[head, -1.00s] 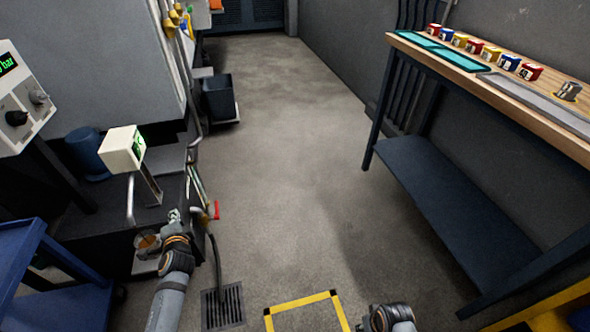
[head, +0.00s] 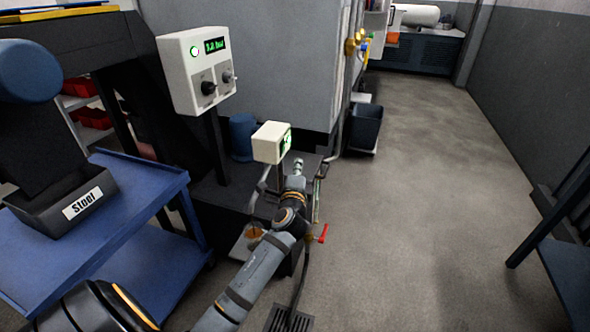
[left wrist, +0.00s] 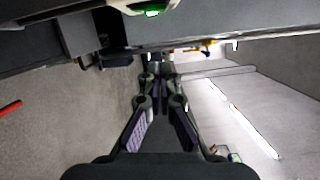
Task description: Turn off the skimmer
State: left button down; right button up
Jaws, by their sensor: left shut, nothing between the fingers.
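A small white box with a lit green face (head: 272,142), which I take for the skimmer's unit, stands on a bracket at the dark tank. Its green face is turned to the right, so any switch on it is too small to tell. The box's underside and green light show at the top of the left wrist view (left wrist: 150,10). My left gripper (head: 298,164) is just right of and a little below the box in the picture, apart from it. Its fingers (left wrist: 164,85) are shut with nothing between them. My right gripper is out of view.
A white control panel (head: 190,62) with a green display and knobs stands left. A red-handled valve (head: 323,234) sits below my left wrist. A blue cart (head: 130,195) bears a bin labelled Steel (head: 50,215). The floor at right (head: 420,190) is clear.

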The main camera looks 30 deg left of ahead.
aim_at(283, 148)
pick_arm(q)
jog(key=w+a+b, duration=0.1)
jog(key=w+a, duration=0.3)
jog(key=a, duration=0.2)
jog(key=shift+w+a+r, duration=0.15)
jog(key=shift+a+r, duration=0.15)
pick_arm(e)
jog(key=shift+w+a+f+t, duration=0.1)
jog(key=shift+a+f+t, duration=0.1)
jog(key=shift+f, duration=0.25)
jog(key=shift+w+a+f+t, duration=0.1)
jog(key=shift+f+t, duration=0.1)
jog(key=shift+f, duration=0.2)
pick_arm(q)
jog(key=shift+a+r+p, duration=0.1)
jog(key=shift+a+p, duration=0.2)
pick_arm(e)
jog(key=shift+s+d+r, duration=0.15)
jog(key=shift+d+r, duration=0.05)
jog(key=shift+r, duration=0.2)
